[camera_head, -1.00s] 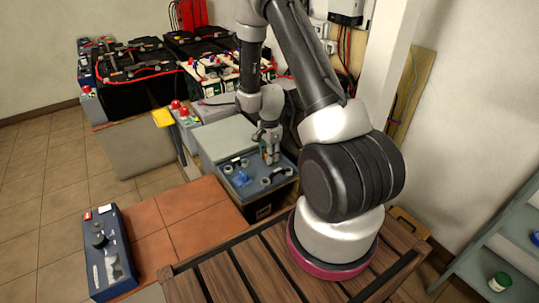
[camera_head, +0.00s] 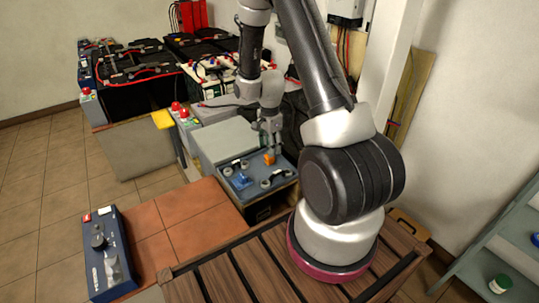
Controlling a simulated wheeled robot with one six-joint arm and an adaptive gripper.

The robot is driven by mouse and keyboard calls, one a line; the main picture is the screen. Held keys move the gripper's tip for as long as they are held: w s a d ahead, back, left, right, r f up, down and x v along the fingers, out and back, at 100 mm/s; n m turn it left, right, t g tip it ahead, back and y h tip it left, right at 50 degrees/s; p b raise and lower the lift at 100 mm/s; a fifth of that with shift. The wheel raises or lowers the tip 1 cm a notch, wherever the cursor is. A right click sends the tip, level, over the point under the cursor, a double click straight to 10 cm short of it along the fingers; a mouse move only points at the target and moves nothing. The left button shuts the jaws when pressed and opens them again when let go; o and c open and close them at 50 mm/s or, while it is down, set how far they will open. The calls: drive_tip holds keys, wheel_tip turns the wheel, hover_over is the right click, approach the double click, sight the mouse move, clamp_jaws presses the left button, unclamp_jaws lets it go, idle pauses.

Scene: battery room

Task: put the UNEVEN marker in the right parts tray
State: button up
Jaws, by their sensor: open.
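My gripper (camera_head: 268,146) is open and points down over the blue-grey top of a box (camera_head: 254,196). A small orange object (camera_head: 269,159) is just below the fingertips, near the back of that top; whether they touch it is too small to tell. A small blue object (camera_head: 241,180) lies on the same top, towards the left. Neither can be read as the UNEVEN marker at this size. I cannot pick out a right parts tray for certain.
Dark ringed fittings (camera_head: 273,179) sit on the box top around the small objects. A grey box (camera_head: 222,138) stands behind it, with batteries (camera_head: 132,66) and cables further back. A blue panel with a knob (camera_head: 104,255) lies front left. The terracotta tiled surface (camera_head: 180,215) is largely clear.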

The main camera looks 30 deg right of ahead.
drive_tip(key=s+a+r+n+t, duration=0.1)
drive_tip(key=s+r+n, duration=0.2)
drive_tip(key=r, duration=0.8)
drive_tip(key=s+a+r+n, duration=0.2)
drive_tip(key=r+n, duration=0.1)
drive_tip(key=r, duration=0.8)
drive_tip(key=s+a+r+n+t, duration=0.1)
drive_tip(key=s+r+n, duration=0.4)
drive_tip(key=s, duration=0.4)
drive_tip(key=s+a+r+n+t, duration=0.2)
drive_tip(key=s+r+n, duration=0.4)
drive_tip(key=s+r, duration=0.2)
drive_tip(key=shift+s+n, duration=0.3)
drive_tip(key=shift+s, duration=0.9)
